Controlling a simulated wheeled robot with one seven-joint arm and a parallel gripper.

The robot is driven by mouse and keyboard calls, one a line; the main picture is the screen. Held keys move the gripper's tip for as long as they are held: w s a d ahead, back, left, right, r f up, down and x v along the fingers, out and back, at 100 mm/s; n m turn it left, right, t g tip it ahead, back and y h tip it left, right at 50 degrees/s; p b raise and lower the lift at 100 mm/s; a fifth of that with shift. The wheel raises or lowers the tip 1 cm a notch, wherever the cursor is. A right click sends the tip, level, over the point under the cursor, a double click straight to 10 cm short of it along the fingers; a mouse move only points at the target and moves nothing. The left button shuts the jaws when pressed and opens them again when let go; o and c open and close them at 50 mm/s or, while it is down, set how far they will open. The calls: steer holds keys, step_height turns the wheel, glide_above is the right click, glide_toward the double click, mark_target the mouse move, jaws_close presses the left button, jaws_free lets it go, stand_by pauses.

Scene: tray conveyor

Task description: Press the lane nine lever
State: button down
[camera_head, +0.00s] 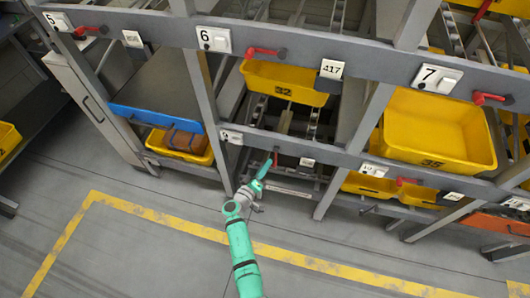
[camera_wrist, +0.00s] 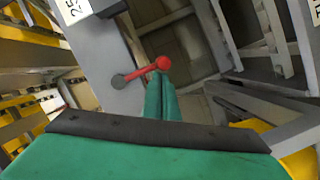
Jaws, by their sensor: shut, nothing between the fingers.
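The lane sign (camera_head: 231,137), which seems to read 9, is on the lower rail of the rack. To its right is a red lever (camera_head: 275,158). In the wrist view the same red lever (camera_wrist: 145,70) runs from a dark pivot on the grey rail to a round red knob. My green gripper (camera_head: 264,172) is shut and empty. Its fingertips (camera_wrist: 160,78) are right at the knob end in the wrist view; I cannot tell whether they touch it. The fingers hide a little of what is below the knob.
Yellow bins sit in lanes 6 (camera_head: 285,83) and 7 (camera_head: 440,128), above and to the right. A grey upright (camera_head: 205,110) stands left of the lever and another (camera_head: 350,150) right of it. The floor in front, with a yellow line (camera_head: 180,226), is clear.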

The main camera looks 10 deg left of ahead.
steer(key=shift+d, duration=0.2)
stand_by(0.3)
steer(key=s+a+r, duration=0.3)
steer(key=s+a, duration=0.4)
steer(key=s, duration=0.1)
steer(key=shift+s+r, duration=0.15)
steer(key=shift+s, duration=0.25)
steer(key=shift+a, duration=0.15)
steer(key=shift+d, duration=0.2)
steer(key=shift+a, duration=0.2)
